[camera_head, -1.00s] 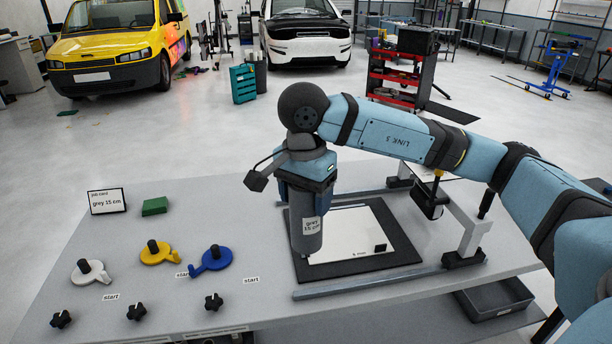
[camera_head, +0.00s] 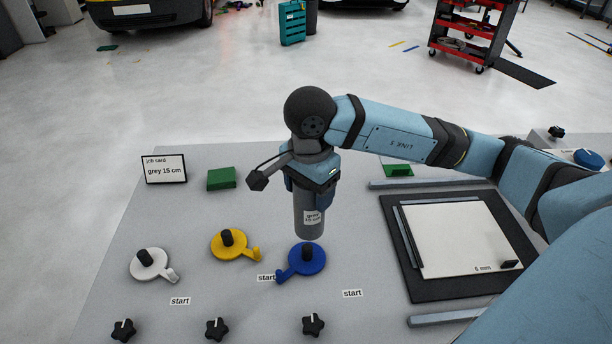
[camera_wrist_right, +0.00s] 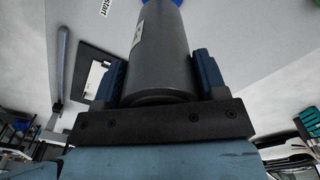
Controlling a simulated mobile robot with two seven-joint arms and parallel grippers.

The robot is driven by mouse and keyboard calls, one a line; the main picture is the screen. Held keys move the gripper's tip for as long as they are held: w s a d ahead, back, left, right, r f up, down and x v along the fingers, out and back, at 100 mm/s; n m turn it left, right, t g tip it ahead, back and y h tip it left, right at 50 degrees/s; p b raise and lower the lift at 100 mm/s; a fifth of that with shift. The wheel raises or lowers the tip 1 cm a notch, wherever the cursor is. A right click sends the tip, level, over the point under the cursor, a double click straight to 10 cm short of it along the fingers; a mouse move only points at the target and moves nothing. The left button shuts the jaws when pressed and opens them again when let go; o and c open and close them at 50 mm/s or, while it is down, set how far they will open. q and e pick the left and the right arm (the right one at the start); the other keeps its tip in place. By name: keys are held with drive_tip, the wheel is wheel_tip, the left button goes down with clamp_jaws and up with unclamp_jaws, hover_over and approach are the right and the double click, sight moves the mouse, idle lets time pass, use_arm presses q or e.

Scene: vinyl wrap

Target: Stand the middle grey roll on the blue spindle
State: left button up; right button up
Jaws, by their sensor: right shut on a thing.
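My right gripper (camera_head: 312,188) is shut on the grey roll (camera_head: 309,222), which hangs upright below it with a label reading "grey 15 cm". In the head view the roll's lower end is close behind and above the blue spindle (camera_head: 301,262), a blue disc with a dark post and a side handle. In the right wrist view the roll (camera_wrist_right: 162,55) sits between both fingers, and a bit of blue (camera_wrist_right: 152,3) shows past its far end. I cannot tell whether the roll touches the post. My left gripper is not in view.
A yellow spindle (camera_head: 232,245) and a white spindle (camera_head: 150,264) stand to the left. Several black knobs (camera_head: 217,329) line the front. A job card (camera_head: 164,169) and green block (camera_head: 221,179) are at the back left. A black mat (camera_head: 424,287) with a white sheet lies right.

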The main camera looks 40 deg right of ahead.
drive_tip(key=shift+w+a+f+b, duration=0.1)
drive_tip(key=shift+f+b, duration=0.55)
drive_tip(key=shift+f, duration=0.8)
drive_tip(key=shift+w+f+b, duration=0.1)
drive_tip(key=shift+f+b, duration=0.5)
drive_tip(key=shift+f, duration=0.8)
drive_tip(key=shift+b, duration=0.75)
drive_tip(key=shift+f+b, duration=2.7)
drive_tip(key=shift+b, duration=0.1)
drive_tip(key=o, duration=1.2)
drive_tip(key=shift+c, duration=0.2)
